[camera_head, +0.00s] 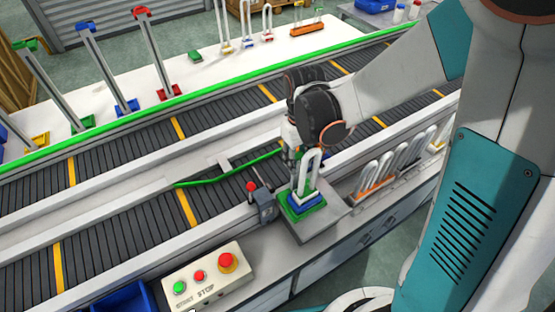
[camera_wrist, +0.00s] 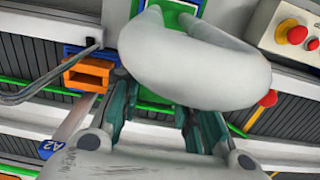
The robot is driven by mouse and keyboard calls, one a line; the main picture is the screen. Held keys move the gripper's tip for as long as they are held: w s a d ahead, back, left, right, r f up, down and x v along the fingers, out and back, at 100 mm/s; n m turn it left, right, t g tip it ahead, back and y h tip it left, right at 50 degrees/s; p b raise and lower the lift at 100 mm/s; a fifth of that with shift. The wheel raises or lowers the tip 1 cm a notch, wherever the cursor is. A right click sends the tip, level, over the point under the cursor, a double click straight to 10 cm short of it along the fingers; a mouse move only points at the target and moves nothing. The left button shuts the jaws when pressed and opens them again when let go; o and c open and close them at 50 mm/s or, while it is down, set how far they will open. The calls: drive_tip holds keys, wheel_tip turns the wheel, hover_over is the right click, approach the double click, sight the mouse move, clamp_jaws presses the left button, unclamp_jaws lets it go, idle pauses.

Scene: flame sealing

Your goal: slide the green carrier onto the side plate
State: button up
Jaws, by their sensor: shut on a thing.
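The green carrier (camera_head: 290,213) sits over the grey side plate (camera_head: 326,222) beside the conveyor, with a blue layer and an upright pale U-shaped tube (camera_head: 309,165) on it. My gripper (camera_head: 297,165) is down behind the tube, close to the carrier. In the wrist view, the fingers (camera_wrist: 160,112) stand on either side of the green carrier (camera_wrist: 150,92) and appear shut on it. The pale tube (camera_wrist: 195,70) covers much of the carrier there. The exact contact, and whether the carrier rests fully on the plate, cannot be told.
A post with a red ball (camera_head: 252,188) stands left of the plate. A button box (camera_head: 203,277) lies further left at the front. A rack of pale tubes (camera_head: 390,165) stands to the right. A green guide rail (camera_head: 225,178) crosses the near conveyor.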

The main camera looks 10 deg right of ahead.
drive_tip(key=shift+s+d, duration=0.25)
drive_tip(key=shift+s, duration=0.35)
drive_tip(key=shift+s+d, duration=0.25)
drive_tip(key=shift+s, duration=0.35)
drive_tip(key=shift+s+d, duration=0.25)
drive_tip(key=shift+s, duration=0.35)
drive_tip(key=o, duration=1.1)
wheel_tip(320, 180, up, 12)
drive_tip(key=p, duration=0.9)
drive_tip(key=shift+s, duration=0.15)
